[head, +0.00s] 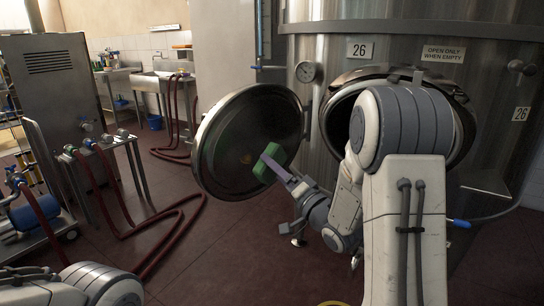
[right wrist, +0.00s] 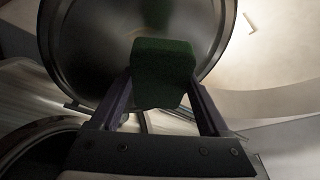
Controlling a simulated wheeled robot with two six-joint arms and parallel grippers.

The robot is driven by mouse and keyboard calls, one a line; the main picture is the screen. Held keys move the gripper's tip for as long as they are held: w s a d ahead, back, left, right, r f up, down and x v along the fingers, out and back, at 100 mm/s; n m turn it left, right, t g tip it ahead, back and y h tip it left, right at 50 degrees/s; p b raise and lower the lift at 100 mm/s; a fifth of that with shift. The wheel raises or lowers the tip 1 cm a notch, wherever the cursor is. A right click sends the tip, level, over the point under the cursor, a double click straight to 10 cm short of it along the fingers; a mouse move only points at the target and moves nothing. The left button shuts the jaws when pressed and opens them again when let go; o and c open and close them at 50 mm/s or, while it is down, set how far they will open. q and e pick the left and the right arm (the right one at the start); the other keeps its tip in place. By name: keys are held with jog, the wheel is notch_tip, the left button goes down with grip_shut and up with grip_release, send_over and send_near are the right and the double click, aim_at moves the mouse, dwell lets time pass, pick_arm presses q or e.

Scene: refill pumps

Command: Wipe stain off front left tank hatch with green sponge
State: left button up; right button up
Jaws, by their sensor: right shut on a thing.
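The round steel tank hatch (head: 222,150) hangs swung open to the left of the tank's opening in the head view. A small orange-brown stain (head: 246,158) shows near the middle of its inner face. My right gripper (head: 279,172) is shut on the green sponge (head: 268,163), just right of the stain in the picture. In the right wrist view the sponge (right wrist: 163,73) sits between the two fingers, with the hatch (right wrist: 85,60) behind it. I cannot tell whether the sponge touches the hatch. My left gripper is not in view; only part of my left arm shows at lower left.
The steel tank (head: 400,55) stands behind, its round opening (head: 340,110) partly hidden by my right arm. Red hoses (head: 165,225) lie on the floor at left, beside a metal rack (head: 95,150). A sink (head: 165,75) stands far back. The floor below the hatch is mostly clear.

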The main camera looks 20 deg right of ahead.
aim_at(270, 181)
jog(key=m+p, duration=0.1)
jog(key=m, duration=0.1)
jog(key=a+f+m+g+h+p, duration=0.1)
jog(key=m, duration=0.1)
jog(key=m+h+p, duration=0.1)
jog(key=m, duration=0.1)
jog(key=shift+w+a+f+p, duration=0.1)
jog(key=shift+a+f+p, duration=0.05)
jog(key=shift+f+p, duration=0.25)
jog(key=shift+a+f+m+g, duration=0.15)
jog(key=shift+f+m+g, duration=0.3)
jog(key=shift+m, duration=0.35)
jog(key=shift+w+a+f, duration=0.1)
jog(key=shift+w+a, duration=0.05)
jog(key=shift+w, duration=0.1)
pick_arm(q)
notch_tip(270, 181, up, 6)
jog(key=p, duration=0.1)
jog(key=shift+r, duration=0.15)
pick_arm(e)
jog(key=shift+w+a, duration=0.45)
jog(key=shift+w, duration=0.3)
jog(key=shift+w+a, duration=0.4)
jog(key=shift+w, duration=0.4)
jog(key=shift+w+a, duration=0.45)
jog(key=shift+w, duration=0.3)
jog(key=shift+w+a, duration=0.3)
jog(key=shift+w, duration=0.2)
jog(key=shift+w+a, duration=0.3)
jog(key=shift+w, duration=0.2)
